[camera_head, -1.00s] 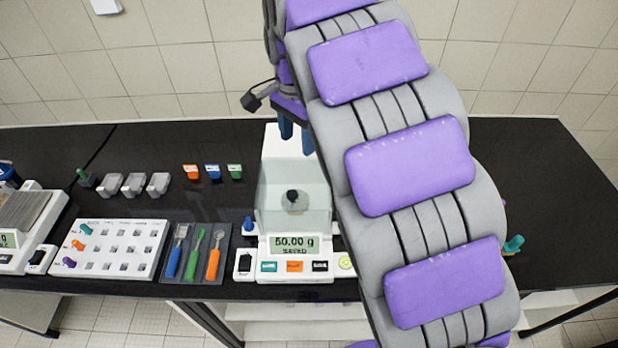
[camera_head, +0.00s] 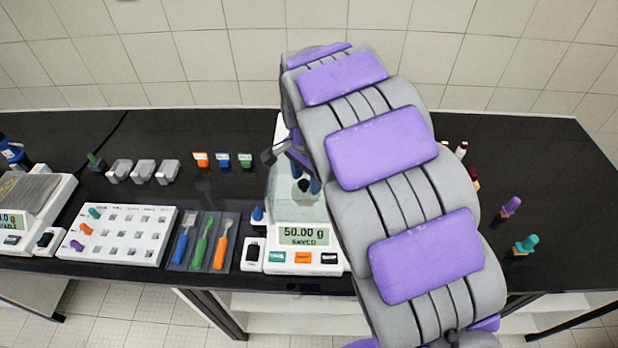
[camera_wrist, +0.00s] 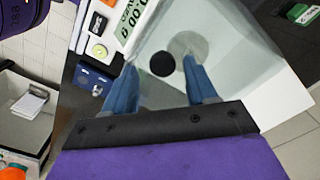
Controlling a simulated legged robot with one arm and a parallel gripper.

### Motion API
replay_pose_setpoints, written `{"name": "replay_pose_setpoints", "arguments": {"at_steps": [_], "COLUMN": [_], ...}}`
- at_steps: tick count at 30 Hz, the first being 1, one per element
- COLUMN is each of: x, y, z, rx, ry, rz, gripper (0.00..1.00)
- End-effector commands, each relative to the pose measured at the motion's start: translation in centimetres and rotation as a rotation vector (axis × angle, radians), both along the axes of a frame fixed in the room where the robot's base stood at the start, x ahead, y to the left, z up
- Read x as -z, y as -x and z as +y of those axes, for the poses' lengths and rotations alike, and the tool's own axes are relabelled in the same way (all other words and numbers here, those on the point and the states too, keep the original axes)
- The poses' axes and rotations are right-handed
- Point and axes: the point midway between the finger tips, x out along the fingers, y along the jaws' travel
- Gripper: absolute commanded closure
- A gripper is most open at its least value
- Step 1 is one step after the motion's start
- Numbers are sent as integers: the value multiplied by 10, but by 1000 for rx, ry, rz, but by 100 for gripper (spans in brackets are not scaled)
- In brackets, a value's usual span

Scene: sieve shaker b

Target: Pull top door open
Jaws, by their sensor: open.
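The balance (camera_head: 303,236) stands on the black bench with its display reading 50.00 g. Its clear draft-shield chamber (camera_head: 283,205) rises behind the display and is partly hidden by my arm. A round black knob (camera_wrist: 162,64) shows on the clear top in the wrist view, with a round pale pan (camera_wrist: 188,46) seen through the glass; the knob also shows in the head view (camera_head: 304,185). My gripper (camera_wrist: 159,66) is open, its blue fingers on either side of the knob. I cannot tell whether they touch it. The top door looks closed, though its edges are unclear.
A white pegboard (camera_head: 118,236), a dark tray of colored-handled tools (camera_head: 200,240) and several grey blocks (camera_head: 143,171) stand left of the balance. Purple (camera_head: 508,209) and teal (camera_head: 524,246) knobbed items stand to its right. The far right bench surface is clear.

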Motion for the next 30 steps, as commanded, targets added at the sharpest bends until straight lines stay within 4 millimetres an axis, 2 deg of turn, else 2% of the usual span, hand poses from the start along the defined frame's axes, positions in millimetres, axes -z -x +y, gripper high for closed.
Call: {"name": "replay_pose_setpoints", "arguments": {"at_steps": [11,27,30], "x": [4,5,5], "y": [1,2,1], "z": [-12,-4,-4], "rx": [0,-1,-1], "ry": [-10,-4,-6], "rz": [1,3,3], "gripper": [43,95,100]}}
